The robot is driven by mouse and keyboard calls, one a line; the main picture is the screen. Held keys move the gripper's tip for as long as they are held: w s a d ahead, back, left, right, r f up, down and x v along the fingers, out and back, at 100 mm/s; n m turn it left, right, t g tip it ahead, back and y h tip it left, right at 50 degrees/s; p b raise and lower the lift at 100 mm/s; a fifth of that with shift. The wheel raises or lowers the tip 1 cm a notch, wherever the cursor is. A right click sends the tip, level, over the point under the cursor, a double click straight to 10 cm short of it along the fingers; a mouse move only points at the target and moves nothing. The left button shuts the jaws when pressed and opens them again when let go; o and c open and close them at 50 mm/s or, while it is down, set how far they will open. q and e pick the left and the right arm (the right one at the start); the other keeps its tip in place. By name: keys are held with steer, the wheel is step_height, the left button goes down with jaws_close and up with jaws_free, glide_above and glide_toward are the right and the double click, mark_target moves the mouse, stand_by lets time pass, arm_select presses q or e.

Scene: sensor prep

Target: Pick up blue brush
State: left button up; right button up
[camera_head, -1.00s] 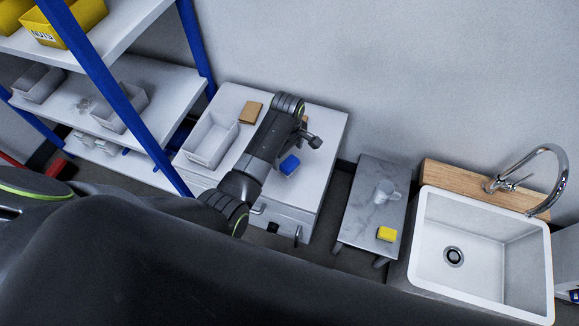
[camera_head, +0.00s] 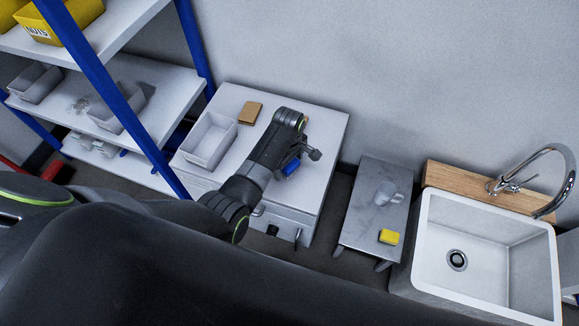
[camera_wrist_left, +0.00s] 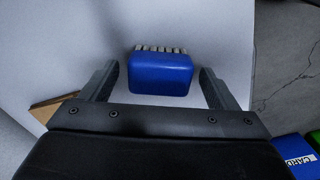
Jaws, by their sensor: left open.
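The blue brush (camera_head: 291,167) lies on the white cabinet top, partly hidden by my left arm in the head view. In the left wrist view the blue brush (camera_wrist_left: 160,73) shows its blue back, with pale bristles along its far edge. My left gripper (camera_wrist_left: 160,82) is open, with one finger on each side of the brush and a visible gap on both sides. In the head view my left gripper (camera_head: 303,158) is over the cabinet, close to the brush, its fingers mostly hidden. My right gripper is not in view.
A white tray (camera_head: 209,138) and a brown block (camera_head: 250,112) sit on the cabinet (camera_head: 327,124). To the right are a small grey table (camera_head: 352,222) with a clear mug (camera_head: 387,193) and yellow sponge (camera_head: 389,237), then a sink (camera_head: 490,235). A blue-framed shelf (camera_head: 122,100) stands left.

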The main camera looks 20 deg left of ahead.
arm_select(q)
steer(key=shift+c, duration=0.3)
steer(key=c, duration=1.1)
steer(key=shift+r, duration=0.1)
